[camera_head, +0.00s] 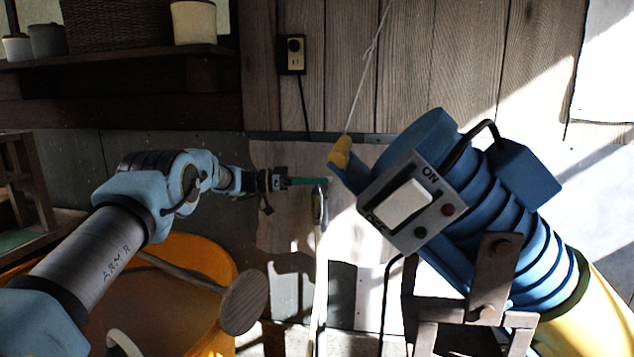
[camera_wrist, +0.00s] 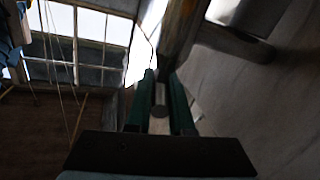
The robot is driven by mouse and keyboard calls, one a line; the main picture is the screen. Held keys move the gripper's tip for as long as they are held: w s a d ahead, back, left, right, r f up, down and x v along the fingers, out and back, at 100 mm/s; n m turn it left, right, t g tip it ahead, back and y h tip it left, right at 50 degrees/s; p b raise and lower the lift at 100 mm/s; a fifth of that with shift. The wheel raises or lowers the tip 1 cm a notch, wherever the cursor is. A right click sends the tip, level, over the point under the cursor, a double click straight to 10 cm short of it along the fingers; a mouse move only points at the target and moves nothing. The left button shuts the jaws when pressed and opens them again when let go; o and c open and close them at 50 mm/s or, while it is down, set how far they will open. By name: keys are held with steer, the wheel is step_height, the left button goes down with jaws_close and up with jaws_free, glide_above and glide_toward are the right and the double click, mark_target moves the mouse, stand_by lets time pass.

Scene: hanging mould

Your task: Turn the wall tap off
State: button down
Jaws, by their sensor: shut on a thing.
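My gripper (camera_head: 321,181) reaches in from the left along the wall, its teal fingers pointing right. The wall tap (camera_head: 318,203) is small and pale at the fingertips, and a light hose or pipe runs down below it. In the wrist view my gripper (camera_wrist: 165,88) has a teal finger on each side of a small grey piece, apparently the tap handle (camera_wrist: 160,98), and is shut on it. A dull metal part (camera_wrist: 184,28) rises just beyond the fingers. The picture is dark, so the handle's turned position cannot be told.
A large blue machine (camera_head: 520,230) with an ON switch box (camera_head: 408,205) stands close on the right. A yellow pull handle (camera_head: 340,151) hangs on a cord above the tap. An orange tub (camera_head: 200,255) is below my arm. A shelf (camera_head: 120,52) with pots is at upper left.

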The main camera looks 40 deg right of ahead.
stand_by(0.3)
steer(key=c, duration=0.8)
jaws_free()
steer(key=b+v, duration=0.3)
steer(key=v, duration=0.7)
steer(key=shift+w+a, duration=0.2)
steer(key=shift+a, duration=0.05)
